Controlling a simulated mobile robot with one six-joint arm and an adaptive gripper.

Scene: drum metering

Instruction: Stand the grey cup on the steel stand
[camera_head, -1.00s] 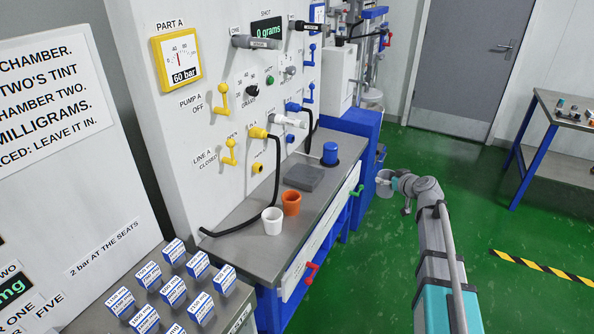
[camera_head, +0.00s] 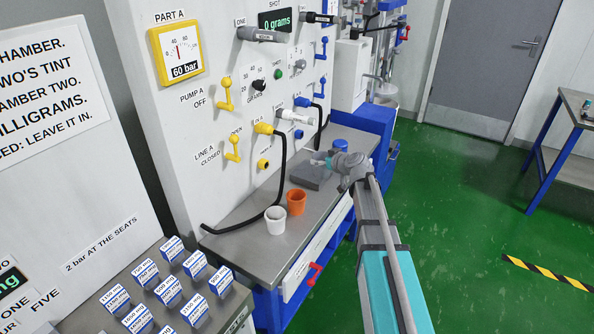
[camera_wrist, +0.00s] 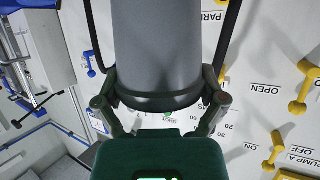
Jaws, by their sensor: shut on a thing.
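My gripper (camera_wrist: 160,105) is shut on the grey cup (camera_wrist: 157,45), with one finger on each side of it in the wrist view. The cup fills the top middle there, and its inside is not visible. In the head view my gripper (camera_head: 328,162) is over the bench, close to a flat grey block (camera_head: 308,178) that looks like the steel stand. The cup is hard to make out there, and I cannot tell whether it touches the block.
A white cup (camera_head: 275,222) and an orange cup (camera_head: 296,203) stand on the bench (camera_head: 240,240) in front of the block. A blue-capped item (camera_head: 341,145) is behind my gripper. Black hoses and yellow levers line the panel on the left.

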